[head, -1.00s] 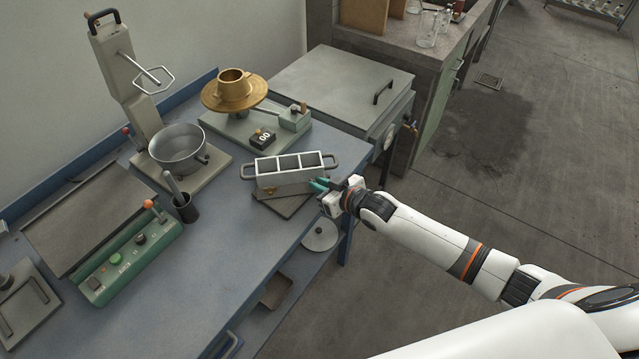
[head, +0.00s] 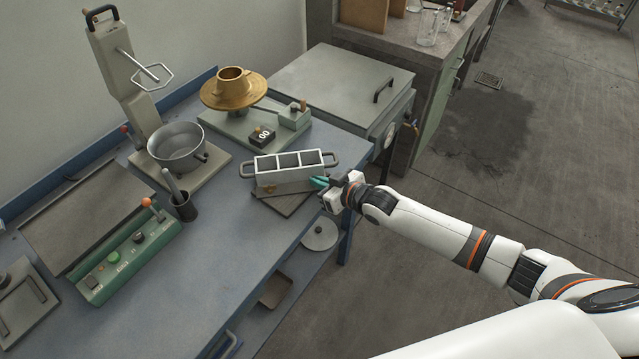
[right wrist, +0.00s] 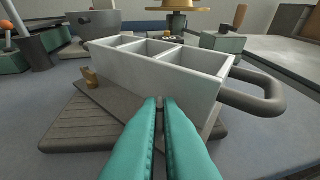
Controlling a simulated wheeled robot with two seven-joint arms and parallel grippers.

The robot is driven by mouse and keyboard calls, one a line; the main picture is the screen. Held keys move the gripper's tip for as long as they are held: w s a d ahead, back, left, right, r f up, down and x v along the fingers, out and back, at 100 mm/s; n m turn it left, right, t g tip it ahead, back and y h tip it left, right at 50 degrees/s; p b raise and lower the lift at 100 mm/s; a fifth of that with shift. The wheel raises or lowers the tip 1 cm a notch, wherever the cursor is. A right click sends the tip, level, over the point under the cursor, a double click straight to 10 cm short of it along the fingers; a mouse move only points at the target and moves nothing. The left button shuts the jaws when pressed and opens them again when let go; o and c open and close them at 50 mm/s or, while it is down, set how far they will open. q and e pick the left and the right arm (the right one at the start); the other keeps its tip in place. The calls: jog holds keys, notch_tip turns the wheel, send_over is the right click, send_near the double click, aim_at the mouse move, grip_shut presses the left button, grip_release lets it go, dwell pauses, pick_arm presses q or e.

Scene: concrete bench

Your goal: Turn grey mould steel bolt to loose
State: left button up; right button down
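The grey mould (head: 290,178) is a light steel block with three open square compartments and a dark loop handle at each end. It stands on a dark ribbed plate (head: 290,203) near the bench's right edge, and the mould fills the middle of the right wrist view (right wrist: 150,70). My right gripper (head: 318,183) has teal fingers at the mould's near right end. In the right wrist view its fingertips (right wrist: 161,102) are nearly together around a small dark grey piece, apparently the mould's steel bolt (right wrist: 160,103), mostly hidden by the fingers. My left gripper is out of view.
A small brass-coloured piece (right wrist: 91,77) is at the mould's left near side. A scale with a gold flanged dish (head: 233,92) stands behind it, a metal bowl (head: 177,148) and a black cup (head: 184,208) to the left. Bare blue bench (head: 225,245) lies in front.

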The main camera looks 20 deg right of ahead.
jog(key=shift+w+d+f+n+g+y+b, duration=0.15)
jog(key=shift+n+g+y+b, duration=0.1)
jog(key=shift+n+y+b, duration=0.25)
jog(key=shift+d+r+n+g+y+b, duration=0.1)
jog(key=shift+n+g+y+b, duration=0.15)
jog(key=shift+b, duration=0.45)
jog(key=shift+w+n+g+y+b, duration=0.1)
jog(key=shift+n+g+y+b, duration=0.3)
jog(key=shift+n+y+b, duration=0.25)
jog(key=shift+w+d+n+g+y, duration=0.1)
jog(key=shift+n+g+y, duration=0.4)
jog(key=shift+n, duration=0.1)
jog(key=shift+w+d+n+g+y, duration=0.15)
jog(key=shift+n+g+y, duration=0.45)
jog(key=shift+n+g, duration=0.8)
jog(key=shift+w+d+f+n+g+y+b, duration=0.1)
jog(key=shift+n+g+y+b, duration=0.25)
jog(key=shift+n+g, duration=0.2)
jog(key=shift+w+f+n+g+y+b, duration=0.1)
jog(key=shift+n+g+y+b, duration=0.25)
jog(key=shift+n+g, duration=0.15)
jog(key=shift+w+r+n+g+y+b, duration=0.1)
jog(key=shift+n+g+y+b, duration=0.05)
jog(key=shift+n+g+b, duration=0.45)
jog(key=shift+r+n+g+y+b, duration=0.15)
jog(key=shift+n+g+b, duration=0.25)
jog(key=shift+g, duration=0.25)
jog(key=c, duration=1.9)
grip_release()
